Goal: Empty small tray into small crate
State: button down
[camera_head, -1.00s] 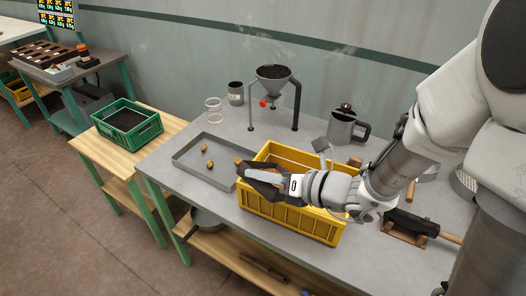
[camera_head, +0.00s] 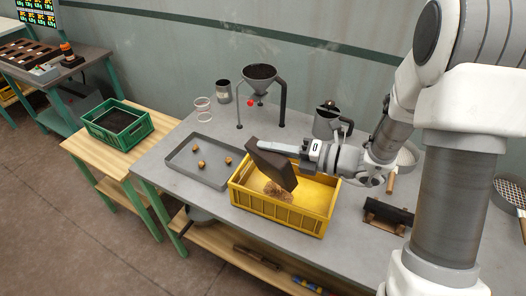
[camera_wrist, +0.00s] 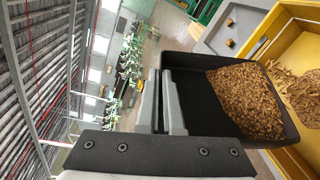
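My gripper (camera_head: 283,148) is shut on the wall of a small dark tray (camera_head: 268,164), which it holds steeply tilted above the yellow crate (camera_head: 275,213). In the wrist view, the tray (camera_wrist: 205,104) still holds a heap of brown pellets (camera_wrist: 245,100) against its right side. The gripper's two grey fingers (camera_wrist: 162,80) are at its left wall. Brown pellets (camera_head: 277,191) also show at the crate's opening, and a pile lies inside the crate in the wrist view (camera_wrist: 300,92). The tray hides part of the crate.
A shallow grey tray (camera_head: 188,175) with 3 brown nuggets lies left of the crate. Behind stand a funnel on a stand (camera_head: 260,78), a glass (camera_head: 202,108) and a grey jug (camera_head: 326,122). A green crate (camera_head: 118,122) sits on the side table.

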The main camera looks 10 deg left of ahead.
jog(key=shift+w+d+m+y+p, duration=1.5)
jog(key=shift+w+d+m+p, duration=2.15)
jog(key=shift+w, duration=1.05)
jog(key=s+a+n+h+p, duration=0.3)
jog(key=s+a+n, duration=0.35)
jog(key=s, duration=0.25)
jog(key=s+a+f+n+t+h, duration=0.4)
jog(key=s+a+f+n, duration=0.6)
jog(key=s, duration=0.3)
jog(key=shift+s+a+f+h, duration=0.25)
jog(key=shift+s+f+h, duration=0.1)
jog(key=shift+f+h, duration=0.2)
